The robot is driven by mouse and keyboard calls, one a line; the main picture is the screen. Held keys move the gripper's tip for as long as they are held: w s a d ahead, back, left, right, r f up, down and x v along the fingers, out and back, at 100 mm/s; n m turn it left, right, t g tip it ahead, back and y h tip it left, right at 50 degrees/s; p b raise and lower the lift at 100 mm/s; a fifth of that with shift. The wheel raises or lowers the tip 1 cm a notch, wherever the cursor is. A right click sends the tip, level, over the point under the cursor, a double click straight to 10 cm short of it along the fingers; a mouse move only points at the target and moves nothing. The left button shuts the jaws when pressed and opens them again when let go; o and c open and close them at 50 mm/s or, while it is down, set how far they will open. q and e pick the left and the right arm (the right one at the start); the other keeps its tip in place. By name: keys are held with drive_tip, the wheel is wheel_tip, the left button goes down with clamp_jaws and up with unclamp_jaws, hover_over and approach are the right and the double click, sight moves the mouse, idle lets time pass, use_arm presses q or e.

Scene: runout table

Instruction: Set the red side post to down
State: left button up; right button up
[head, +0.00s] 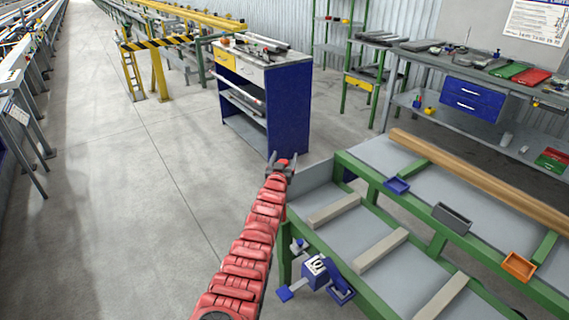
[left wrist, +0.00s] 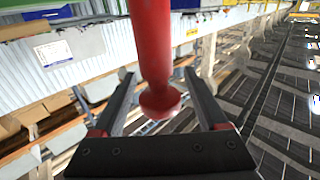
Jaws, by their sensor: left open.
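The red side post (left wrist: 154,45) is a red rod with a flared, rounded end, large in the left wrist view. It hangs in from the top edge between the two fingers of my left gripper (left wrist: 158,72), with a gap on each side. In the head view my left gripper (head: 287,157) is at the near left corner of the green-framed runout table (head: 358,170). A small red patch shows between its fingers there; the rest of the post is hidden. Whether the post stands up or down I cannot tell. My right gripper is not in view.
A blue clamp-like device (head: 317,272) is at the near end. A blue cabinet (head: 288,110) stands behind. Open floor lies left.

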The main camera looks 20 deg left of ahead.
use_arm(q)
clamp_jaws()
idle(0.5)
idle(1.0)
